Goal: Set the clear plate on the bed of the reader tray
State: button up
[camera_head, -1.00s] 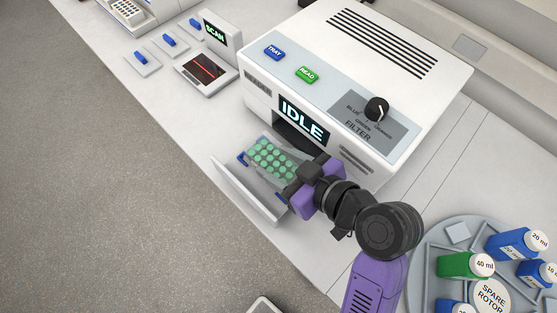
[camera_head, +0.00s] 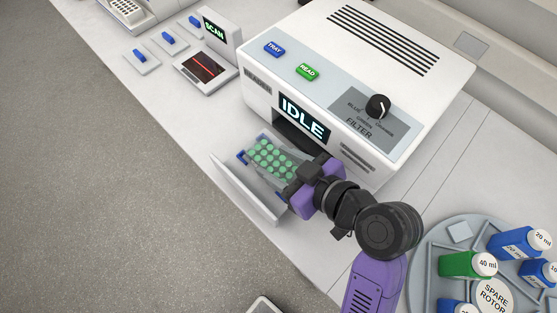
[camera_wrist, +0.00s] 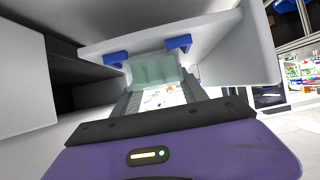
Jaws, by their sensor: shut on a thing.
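The clear plate (camera_head: 272,158), with rows of green wells, is at the reader's open tray (camera_head: 246,190). It also shows in the wrist view (camera_wrist: 158,74), between my fingers and near two blue clips (camera_wrist: 178,43) on the tray. My gripper (camera_head: 292,174) is shut on the plate's right end. The plate lies over the tray bed, inside the front panel; whether it touches the bed I cannot tell. The reader (camera_head: 350,70) stands behind, its display reading IDLE. My gripper hides the right part of the tray.
The reader has a blue TRAY button (camera_head: 274,49), a green READ button (camera_head: 307,71) and a filter knob (camera_head: 377,106). A scanner (camera_head: 207,65) stands at the left. A round rotor tray (camera_head: 432,245) with several bottles is at the lower right.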

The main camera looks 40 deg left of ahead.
jog(key=shift+f, duration=0.1)
dwell(0.3)
jog(key=o, duration=1.4)
jog(key=shift+o, duration=0.2)
jog(key=shift+r+p, duration=2.65)
jog(key=shift+r, duration=0.9)
jog(key=shift+f, duration=0.1)
